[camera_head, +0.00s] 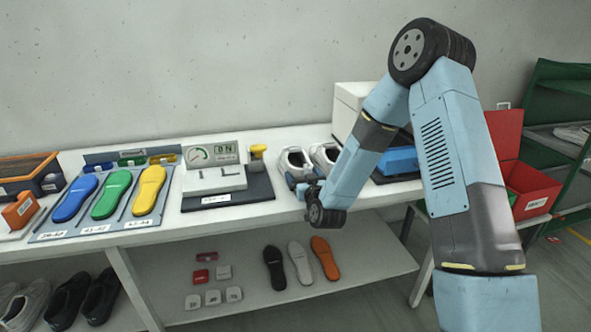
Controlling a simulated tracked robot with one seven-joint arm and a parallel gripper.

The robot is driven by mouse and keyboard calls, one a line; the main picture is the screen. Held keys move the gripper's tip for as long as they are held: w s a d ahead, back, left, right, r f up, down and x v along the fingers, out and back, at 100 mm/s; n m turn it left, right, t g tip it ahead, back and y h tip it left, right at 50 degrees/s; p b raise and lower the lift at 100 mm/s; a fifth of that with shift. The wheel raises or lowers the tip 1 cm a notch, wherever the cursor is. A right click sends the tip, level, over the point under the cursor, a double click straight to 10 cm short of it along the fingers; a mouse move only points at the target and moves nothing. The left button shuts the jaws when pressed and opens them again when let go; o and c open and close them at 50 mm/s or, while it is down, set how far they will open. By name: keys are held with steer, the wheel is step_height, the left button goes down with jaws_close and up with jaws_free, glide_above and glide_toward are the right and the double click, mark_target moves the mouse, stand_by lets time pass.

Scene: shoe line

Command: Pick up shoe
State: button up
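A pair of white and grey shoes stands on the white table at the middle right. The left shoe (294,164) shows its opening and is partly hidden at its front by my gripper. The right shoe (325,156) is partly hidden by my arm. My gripper (303,189) is at the front of the left shoe, near the table's front edge. Its fingers are small and dark here, and I cannot tell whether they are open, shut or touching the shoe.
Blue, green and yellow insoles (110,195) lie on a tray at left. A gauge device (212,155) stands left of the shoes. A white box (352,100) and a blue object (398,160) are behind my arm. A red box (530,183) is at right.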

steer(key=c, duration=0.6)
